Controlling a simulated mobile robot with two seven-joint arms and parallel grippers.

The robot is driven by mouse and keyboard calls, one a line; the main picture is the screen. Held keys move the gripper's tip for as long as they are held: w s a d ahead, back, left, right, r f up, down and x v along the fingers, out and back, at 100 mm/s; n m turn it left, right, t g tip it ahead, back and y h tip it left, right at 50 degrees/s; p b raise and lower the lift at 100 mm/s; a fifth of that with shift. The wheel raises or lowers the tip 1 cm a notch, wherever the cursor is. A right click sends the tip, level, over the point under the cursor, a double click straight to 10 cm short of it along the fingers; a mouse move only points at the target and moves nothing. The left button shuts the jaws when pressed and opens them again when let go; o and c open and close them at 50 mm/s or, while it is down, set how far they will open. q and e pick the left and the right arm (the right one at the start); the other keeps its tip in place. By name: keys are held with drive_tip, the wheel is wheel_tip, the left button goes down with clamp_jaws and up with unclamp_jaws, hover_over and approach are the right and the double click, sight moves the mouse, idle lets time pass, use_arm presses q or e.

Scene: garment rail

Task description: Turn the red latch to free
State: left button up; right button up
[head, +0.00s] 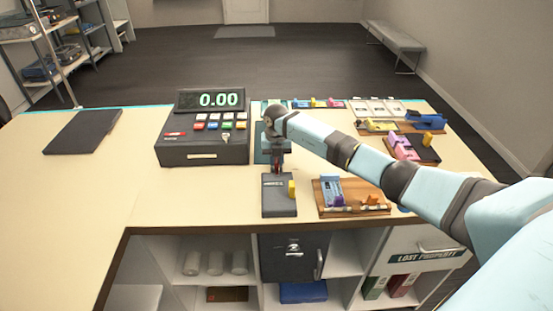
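My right gripper (277,169) points down over the counter, just behind a dark plate (279,205) with a yellow block (291,188) on it. A small red part (281,164) shows at its fingers; it may be the red latch, but the gripper hides most of it. I cannot tell whether the fingers are apart or shut on it. My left gripper is out of view.
A cash register (203,152) reading 0.00 stands left of the gripper. A wooden board (350,211) with blue, purple and orange-red parts lies to the right. More coloured fittings (405,146) sit behind my forearm. The left counter is mostly clear around a dark pad (84,132).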

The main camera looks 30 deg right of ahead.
clamp_jaws()
